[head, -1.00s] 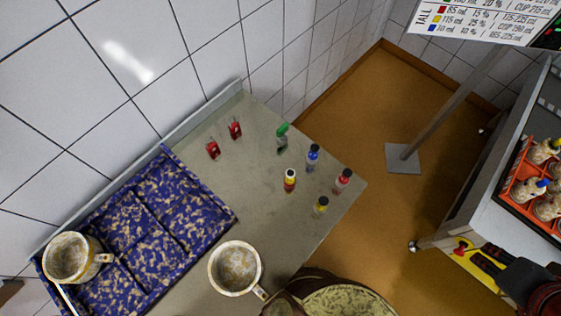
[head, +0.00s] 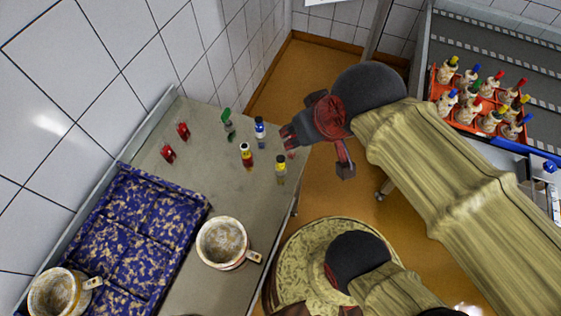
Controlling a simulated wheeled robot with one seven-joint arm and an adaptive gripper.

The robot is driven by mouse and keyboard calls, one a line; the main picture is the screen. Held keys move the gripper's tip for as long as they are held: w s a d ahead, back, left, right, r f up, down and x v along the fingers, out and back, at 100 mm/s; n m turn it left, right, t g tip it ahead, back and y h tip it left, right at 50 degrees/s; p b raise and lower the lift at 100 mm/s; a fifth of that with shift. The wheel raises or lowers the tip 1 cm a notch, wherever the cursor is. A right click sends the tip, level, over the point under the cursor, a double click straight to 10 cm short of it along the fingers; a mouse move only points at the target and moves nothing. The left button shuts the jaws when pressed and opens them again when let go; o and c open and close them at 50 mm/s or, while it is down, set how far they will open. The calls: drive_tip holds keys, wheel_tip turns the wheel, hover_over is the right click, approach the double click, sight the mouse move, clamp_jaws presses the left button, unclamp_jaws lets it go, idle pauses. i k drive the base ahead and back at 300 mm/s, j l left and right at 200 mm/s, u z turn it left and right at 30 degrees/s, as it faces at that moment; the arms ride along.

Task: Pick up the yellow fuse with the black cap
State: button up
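In the head view a small fuse with a yellow band and a black top (head: 280,166) stands upright near the right edge of the grey table (head: 222,190). Another small piece, with a yellow band, dark top and red lower part (head: 246,155), stands just left of it. My gripper (head: 317,154) hangs over the table's right edge, up and right of the yellow fuse and apart from it. Its two fingers are spread and nothing shows between them. The left finger hides most of a red piece (head: 291,154).
A blue-capped piece (head: 260,132), a green one (head: 227,119) and two red ones stand farther back. A mug (head: 224,243) and a blue speckled tray (head: 140,215) fill the front left. A red crate of bottles (head: 459,119) stands at right.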

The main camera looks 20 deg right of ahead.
sight(280, 166)
drive_tip(key=k+l+u, duration=0.1)
drive_tip(key=l+u, duration=0.35)
drive_tip(key=l, duration=1.4)
